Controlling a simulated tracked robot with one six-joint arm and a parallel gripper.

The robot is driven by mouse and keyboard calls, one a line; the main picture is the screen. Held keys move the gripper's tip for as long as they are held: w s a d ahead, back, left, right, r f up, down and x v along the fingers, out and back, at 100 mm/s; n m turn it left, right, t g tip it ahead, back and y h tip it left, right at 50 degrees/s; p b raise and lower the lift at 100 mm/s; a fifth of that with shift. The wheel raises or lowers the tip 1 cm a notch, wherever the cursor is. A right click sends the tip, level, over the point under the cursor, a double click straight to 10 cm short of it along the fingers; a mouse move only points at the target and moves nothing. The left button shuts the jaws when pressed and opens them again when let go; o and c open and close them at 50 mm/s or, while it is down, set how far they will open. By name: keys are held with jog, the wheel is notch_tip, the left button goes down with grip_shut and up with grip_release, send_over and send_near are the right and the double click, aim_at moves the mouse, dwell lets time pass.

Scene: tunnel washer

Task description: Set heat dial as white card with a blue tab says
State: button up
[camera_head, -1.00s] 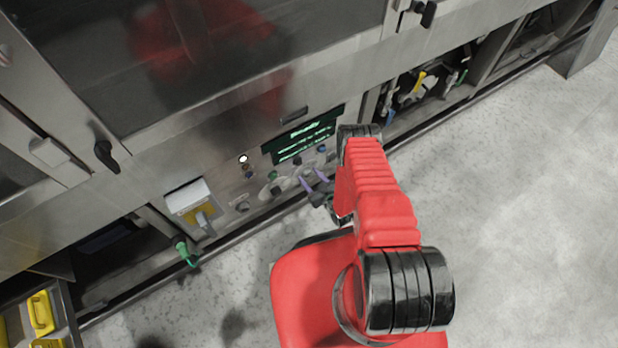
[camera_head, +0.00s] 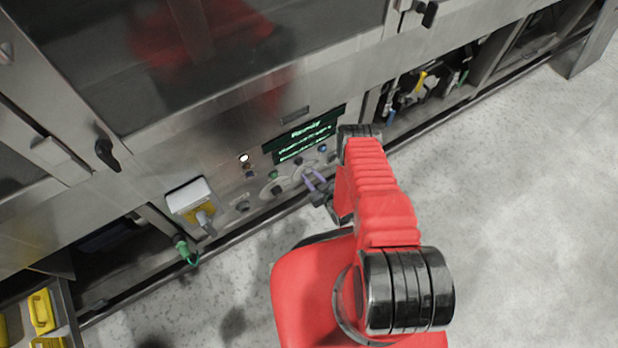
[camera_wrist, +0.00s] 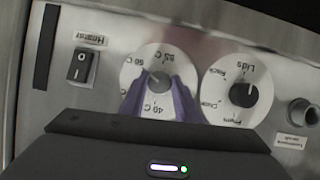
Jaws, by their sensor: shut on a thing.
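The heat dial (camera_wrist: 147,62) is a round white plate with temperature marks such as 40 C and 60 C, upside down in the wrist view. My gripper (camera_wrist: 158,87) has its purple fingers on either side of the dial's small grey knob and is shut on it. The fingers hide part of the knob and the lower plate, so I cannot tell its exact setting. In the head view my gripper (camera_head: 315,181) is at the lower control panel, beside my red arm. I cannot make out a white card with a blue tab.
A second dial (camera_wrist: 237,92), marked Lids and Rack, sits right of the heat dial. A black Heater switch (camera_wrist: 83,66) is on its left. A green-lit display (camera_head: 303,136) and a white box (camera_head: 188,194) are on the panel front. Clear floor (camera_head: 530,220) lies right.

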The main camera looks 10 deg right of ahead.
jog(key=shift+s+a+n, duration=0.15)
jog(key=shift+a+n, duration=0.05)
jog(key=shift+n, duration=0.2)
jog(key=n+h, duration=0.2)
jog(key=n, duration=0.1)
jog(key=shift+s+a+f+t, duration=0.1)
jog(key=shift+f+t, duration=0.05)
jog(key=shift+t, duration=0.25)
jog(key=n+h, duration=0.1)
jog(key=n+t+h, duration=0.1)
jog(key=n, duration=0.1)
jog(key=shift+f+n+t, duration=0.15)
jog(key=shift+n+t, duration=0.15)
jog(key=shift+s, duration=0.1)
jog(key=o, duration=1)
jog(key=shift+o, duration=0.2)
jog(key=shift+w, duration=0.2)
